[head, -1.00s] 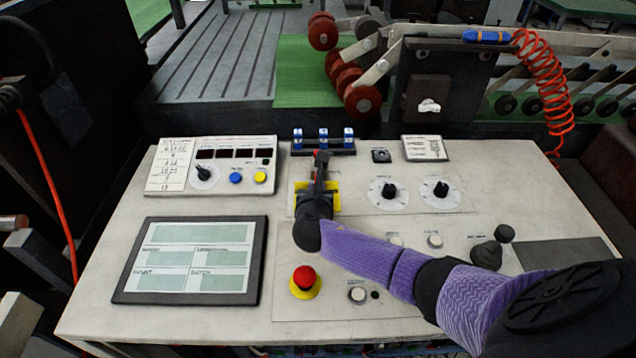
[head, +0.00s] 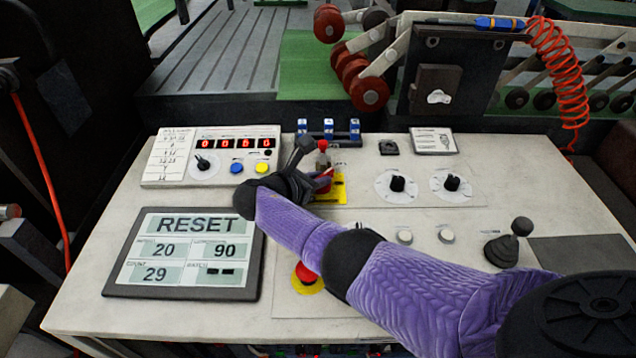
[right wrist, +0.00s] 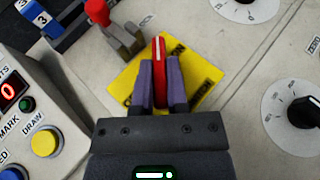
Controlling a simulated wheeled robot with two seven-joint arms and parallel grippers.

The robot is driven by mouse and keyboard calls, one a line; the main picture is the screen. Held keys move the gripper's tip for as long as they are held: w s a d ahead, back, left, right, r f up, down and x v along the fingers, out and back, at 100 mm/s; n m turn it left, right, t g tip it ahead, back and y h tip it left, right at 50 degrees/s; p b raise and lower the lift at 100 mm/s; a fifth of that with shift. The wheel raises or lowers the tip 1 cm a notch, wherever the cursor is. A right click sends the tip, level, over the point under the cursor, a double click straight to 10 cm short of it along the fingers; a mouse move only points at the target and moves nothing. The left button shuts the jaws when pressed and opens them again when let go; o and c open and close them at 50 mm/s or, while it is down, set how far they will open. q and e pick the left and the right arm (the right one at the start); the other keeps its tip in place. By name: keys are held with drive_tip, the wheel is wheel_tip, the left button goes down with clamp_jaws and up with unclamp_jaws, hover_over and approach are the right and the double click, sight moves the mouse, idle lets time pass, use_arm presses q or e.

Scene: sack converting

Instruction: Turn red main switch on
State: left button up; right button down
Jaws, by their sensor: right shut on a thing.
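The red main switch has a red handle on a yellow plate (head: 340,188) near the middle of the console. In the right wrist view the red handle (right wrist: 159,60) stands between the two purple-grey fingers of my right gripper (right wrist: 160,82), which is shut on it. The yellow plate (right wrist: 200,62) with dark lettering lies around and under the handle. In the head view my right gripper (head: 322,180) reaches over the plate and hides much of the switch. My left gripper is not in view.
A red-tipped toggle (right wrist: 97,12) stands close beside the plate. The counter box (head: 236,145) shows lit red digits. The screen (head: 188,252) reads RESET, 20, 90 and 29. A red emergency button (head: 306,272) and black dials (head: 397,184) are nearby.

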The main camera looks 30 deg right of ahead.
idle(0.6)
drive_tip(key=c, duration=0.6)
unclamp_jaws()
drive_tip(key=shift+c, duration=0.2)
drive_tip(key=p+v, duration=0.2)
drive_tip(key=v, duration=0.7)
drive_tip(key=shift+w+a+r+p, duration=0.1)
drive_tip(key=shift+a+p, duration=0.1)
drive_tip(key=shift+p, duration=0.15)
drive_tip(key=shift+a+r, duration=0.1)
drive_tip(key=shift+a, duration=0.2)
